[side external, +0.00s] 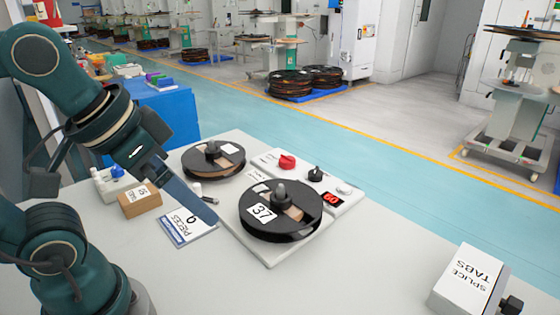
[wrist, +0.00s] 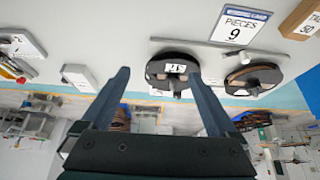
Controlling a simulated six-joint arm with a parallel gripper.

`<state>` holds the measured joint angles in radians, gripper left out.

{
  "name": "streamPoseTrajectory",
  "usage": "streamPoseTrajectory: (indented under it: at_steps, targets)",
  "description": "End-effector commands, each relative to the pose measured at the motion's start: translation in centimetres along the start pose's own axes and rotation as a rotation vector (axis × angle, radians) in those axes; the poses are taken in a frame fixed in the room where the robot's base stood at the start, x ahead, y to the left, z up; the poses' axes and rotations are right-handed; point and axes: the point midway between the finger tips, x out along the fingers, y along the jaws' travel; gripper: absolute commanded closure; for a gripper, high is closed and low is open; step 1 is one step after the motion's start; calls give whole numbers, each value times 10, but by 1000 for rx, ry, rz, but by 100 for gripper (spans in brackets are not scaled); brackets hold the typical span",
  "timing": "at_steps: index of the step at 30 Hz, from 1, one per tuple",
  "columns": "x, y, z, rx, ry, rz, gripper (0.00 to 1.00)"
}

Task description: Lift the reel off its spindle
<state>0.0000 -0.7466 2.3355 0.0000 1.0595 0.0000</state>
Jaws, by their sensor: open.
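A black reel with a white label reading 37 (side external: 262,212) sits flat on the front spindle, whose grey tip (side external: 279,190) stands up through its hub. A second black reel (side external: 200,166) with a blank-looking pale label sits on the back spindle. My gripper (side external: 206,208) is tilted down, left of the front reel and apart from it. In the wrist view my gripper (wrist: 157,75) shows two spread fingers with nothing held. The labelled reel (wrist: 160,82) appears beyond and between the fingertips, and the other reel (wrist: 253,80) is to its right.
A PIECES card (side external: 188,228) and a cardboard box (side external: 140,203) lie left. A SPLICE TABS box (side external: 464,281) stands right. The front table is clear.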

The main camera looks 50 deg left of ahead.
Motion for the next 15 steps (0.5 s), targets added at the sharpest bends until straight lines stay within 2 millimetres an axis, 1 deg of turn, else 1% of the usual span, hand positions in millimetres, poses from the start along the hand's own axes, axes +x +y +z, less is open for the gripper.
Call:
streamPoseTrajectory:
  at_steps: [2,3,5,8,11,14,15]
  targets:
    - [-15,0,-10,0,6,0,6]
    - [-16,-3,-10,44,-8,-18,6]
    - [-5,-14,-7,199,-40,-80,6]
    - [6,-32,-10,452,-81,-178,6]
    - [16,-49,-17,740,-127,-277,6]
    - [26,-63,-32,1089,-181,-388,6]
    - [29,-67,-40,1245,-204,-435,6]
